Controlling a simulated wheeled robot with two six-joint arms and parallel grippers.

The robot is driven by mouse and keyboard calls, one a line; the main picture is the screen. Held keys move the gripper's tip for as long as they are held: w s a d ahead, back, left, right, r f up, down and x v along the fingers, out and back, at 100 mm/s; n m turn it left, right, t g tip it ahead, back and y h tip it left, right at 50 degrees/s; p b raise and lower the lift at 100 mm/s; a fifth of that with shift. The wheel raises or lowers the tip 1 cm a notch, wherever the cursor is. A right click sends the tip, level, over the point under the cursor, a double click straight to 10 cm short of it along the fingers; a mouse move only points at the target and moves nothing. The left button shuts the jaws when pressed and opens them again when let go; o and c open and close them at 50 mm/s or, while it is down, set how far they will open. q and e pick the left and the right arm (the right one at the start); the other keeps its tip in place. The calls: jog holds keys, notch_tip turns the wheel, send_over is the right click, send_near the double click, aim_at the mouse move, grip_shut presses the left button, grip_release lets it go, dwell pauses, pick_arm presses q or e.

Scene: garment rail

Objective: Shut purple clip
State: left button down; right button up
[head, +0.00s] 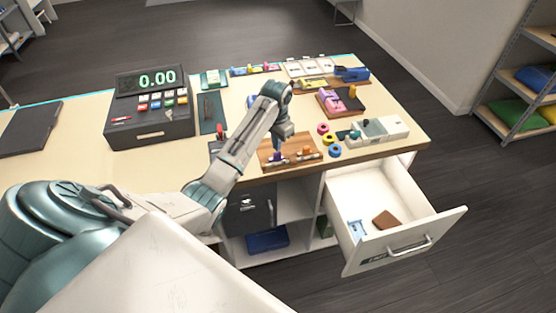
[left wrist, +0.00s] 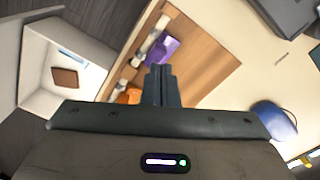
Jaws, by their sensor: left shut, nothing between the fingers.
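The purple clip (head: 276,157) sits on the front part of a brown wooden board (head: 300,140) near the table's front edge. In the left wrist view the purple clip (left wrist: 163,49) lies just beyond my fingertips, beside a pale rod-like part along the board's edge. Whether the clip is open or shut I cannot tell. An orange clip (head: 307,151) is on the same board, to its right. My left gripper (head: 279,141) is shut and empty, pointing down over the board close to the purple clip. In the left wrist view its closed fingers (left wrist: 160,72) partly cover the board.
An open drawer (head: 346,201) juts out below the board, with a brown item (head: 386,220) inside. Tape rings (head: 335,150) and a pale device (head: 393,130) stand right of the board. A cash register (head: 150,130) stands left. A dark blue rounded object (left wrist: 274,118) is near the gripper.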

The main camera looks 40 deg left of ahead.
pick_arm(q)
jog(key=shift+a+r, duration=0.15)
jog(key=shift+r, duration=0.55)
jog(key=shift+s+d+r, duration=0.1)
jog(key=shift+d+r, duration=0.05)
jog(key=shift+r, duration=0.4)
jog(key=shift+d+r, duration=0.1)
jog(key=shift+r, duration=0.45)
jog(key=shift+s+r, duration=0.1)
jog(key=shift+r, duration=0.6)
pick_arm(e)
jog(key=shift+w, duration=0.4)
pick_arm(q)
jog(key=shift+d, duration=0.1)
